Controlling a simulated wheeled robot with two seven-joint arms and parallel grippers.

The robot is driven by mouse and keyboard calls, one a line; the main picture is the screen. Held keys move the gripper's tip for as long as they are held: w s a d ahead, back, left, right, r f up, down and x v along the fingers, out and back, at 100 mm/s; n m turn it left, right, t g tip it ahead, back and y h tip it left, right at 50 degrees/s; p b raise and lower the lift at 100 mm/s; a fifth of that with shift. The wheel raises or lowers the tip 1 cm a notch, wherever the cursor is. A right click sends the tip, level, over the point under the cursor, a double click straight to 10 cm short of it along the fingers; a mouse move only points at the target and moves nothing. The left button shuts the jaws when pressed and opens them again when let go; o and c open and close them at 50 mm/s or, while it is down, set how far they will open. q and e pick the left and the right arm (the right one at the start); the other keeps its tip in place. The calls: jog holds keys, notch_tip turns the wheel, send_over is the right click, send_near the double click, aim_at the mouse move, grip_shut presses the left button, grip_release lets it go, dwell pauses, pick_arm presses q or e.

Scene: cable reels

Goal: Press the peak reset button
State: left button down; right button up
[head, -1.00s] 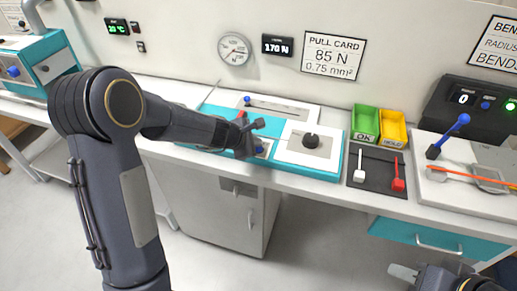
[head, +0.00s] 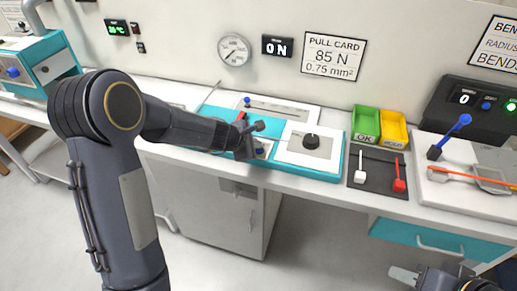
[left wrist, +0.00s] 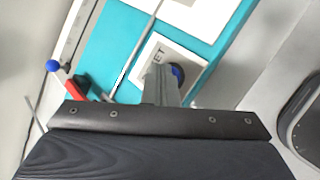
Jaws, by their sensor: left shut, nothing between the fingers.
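The blue reset button (left wrist: 178,72) sits on a white plate with partly hidden lettering ending in "ET" in the left wrist view. It also shows in the head view (head: 260,151) on the front of the teal pull tester (head: 318,173). My left gripper (left wrist: 160,82) is shut and empty, its fingertips at the button and covering part of it. I cannot tell whether they touch it. The black wall display (head: 277,46) reads 0 N. My right gripper (head: 403,275) shows only partly at the bottom right, away from the tester.
A red lever (left wrist: 76,87) and a blue-knobbed lever (left wrist: 54,66) stand close to the left gripper. Green (head: 366,124) and yellow (head: 393,130) bins stand further right. Clear floor lies in front of the bench.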

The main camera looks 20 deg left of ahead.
dwell(0.4)
pick_arm(q)
jog(key=shift+r+p, duration=0.75)
notch_tip(320, 180, up, 5)
jog(key=p, duration=0.5)
jog(key=shift+r, duration=0.1)
dwell(0.5)
